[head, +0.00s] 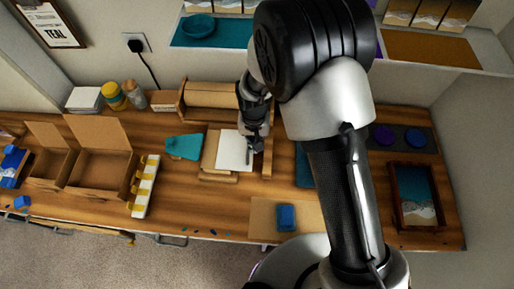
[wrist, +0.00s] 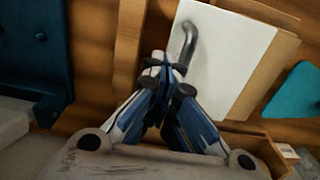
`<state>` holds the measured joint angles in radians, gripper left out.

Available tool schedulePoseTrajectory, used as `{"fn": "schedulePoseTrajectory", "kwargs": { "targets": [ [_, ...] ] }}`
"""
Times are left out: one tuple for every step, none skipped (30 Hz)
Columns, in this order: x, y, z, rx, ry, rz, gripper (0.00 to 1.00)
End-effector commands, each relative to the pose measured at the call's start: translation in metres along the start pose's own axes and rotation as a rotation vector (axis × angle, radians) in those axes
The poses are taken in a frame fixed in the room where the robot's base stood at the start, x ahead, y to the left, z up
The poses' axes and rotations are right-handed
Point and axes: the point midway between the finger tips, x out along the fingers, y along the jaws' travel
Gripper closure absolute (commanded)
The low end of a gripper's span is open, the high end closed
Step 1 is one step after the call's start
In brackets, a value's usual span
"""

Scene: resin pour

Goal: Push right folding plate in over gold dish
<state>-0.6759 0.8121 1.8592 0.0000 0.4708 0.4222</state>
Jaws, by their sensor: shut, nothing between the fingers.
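My gripper (head: 254,143) is shut and empty, low over the right side of a white flat plate or sheet (head: 232,155) on tan boards. In the wrist view my fingertips (wrist: 165,66) are together at the left edge of the white piece (wrist: 235,45). A bent grey rod or handle (wrist: 188,42) lies on it, just beyond the fingertips; I cannot tell if they touch. An upright wooden strip (head: 267,160) stands just right of the gripper in the head view. I cannot tell which piece is the right folding plate. No gold dish can be made out.
A teal piece (head: 184,147) lies left of the boards. Open cardboard boxes (head: 100,170) and a white rack with yellow clips (head: 145,187) are further left. A blue item on a tan mat (head: 262,217) is in front. A framed picture (head: 417,194) lies at right.

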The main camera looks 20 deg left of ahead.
Motion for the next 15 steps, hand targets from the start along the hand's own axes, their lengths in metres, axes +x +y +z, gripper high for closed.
{"fn": "schedulePoseTrajectory", "kwargs": {
  "targets": [
    [0.015, 0.000, -0.001, 0.000, 0.002, -0.001, 1.00],
    [0.015, 0.001, -0.001, 0.001, 0.002, -0.001, 1.00],
    [0.015, 0.003, -0.001, 0.001, 0.002, -0.001, 1.00],
    [0.015, 0.005, -0.001, 0.002, 0.002, -0.001, 1.00],
    [0.015, 0.008, -0.001, 0.003, 0.001, -0.001, 1.00],
    [0.015, 0.012, -0.001, 0.003, 0.001, -0.001, 1.00],
    [0.015, 0.015, -0.001, 0.003, 0.001, -0.001, 1.00],
    [0.015, 0.018, -0.001, 0.003, 0.001, -0.001, 1.00],
    [0.015, 0.022, -0.001, 0.003, 0.001, -0.001, 1.00],
    [0.015, 0.025, -0.001, 0.003, 0.001, -0.001, 1.00],
    [0.015, 0.029, -0.001, 0.003, 0.001, -0.001, 1.00],
    [0.015, 0.033, 0.000, 0.003, 0.001, -0.001, 1.00],
    [0.015, 0.035, -0.001, 0.003, 0.001, -0.001, 1.00],
    [0.015, 0.038, -0.001, 0.003, 0.001, -0.001, 1.00],
    [0.015, 0.043, -0.001, 0.003, 0.001, -0.001, 1.00]
  ]
}}
